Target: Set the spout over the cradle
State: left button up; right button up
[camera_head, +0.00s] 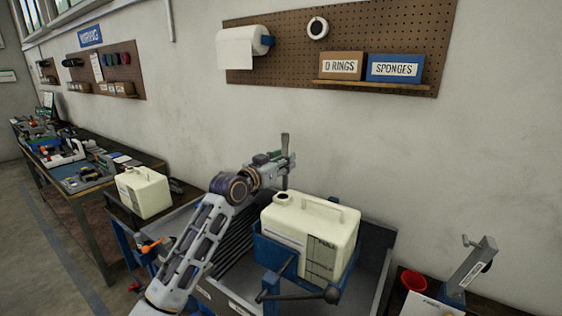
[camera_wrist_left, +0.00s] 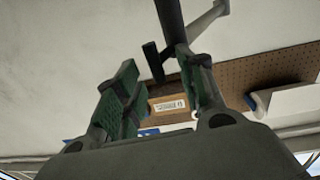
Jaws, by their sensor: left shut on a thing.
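My left gripper (camera_head: 284,168) is above the left end of a cream tank (camera_head: 325,230), close to the tank's dark round opening. It is shut on a slim dark grey upright piece (camera_head: 286,143), which looks like the spout. In the left wrist view the gripper (camera_wrist_left: 158,68) has green-padded fingers, with the dark rod of the spout (camera_wrist_left: 168,18) and a grey tube beyond them. The blue cradle (camera_head: 272,252) stands under and around the tank. I cannot tell whether the spout's lower end touches anything. My right gripper is not in view.
A second cream tank (camera_head: 144,191) stands at the left on a small bench. A long cluttered workbench (camera_head: 75,180) runs behind it. A grey post (camera_head: 472,262) and a red cup (camera_head: 413,280) are at the lower right. A pegboard (camera_head: 345,45) hangs on the wall.

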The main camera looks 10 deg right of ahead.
pick_arm(q)
jog(key=shift+s+d+f, duration=0.15)
jog(key=shift+d+f, duration=0.05)
jog(key=shift+f, duration=0.3)
jog(key=shift+f, duration=0.1)
jog(key=r+v, duration=0.1)
jog(key=v, duration=1.1)
jog(key=shift+a, duration=0.2)
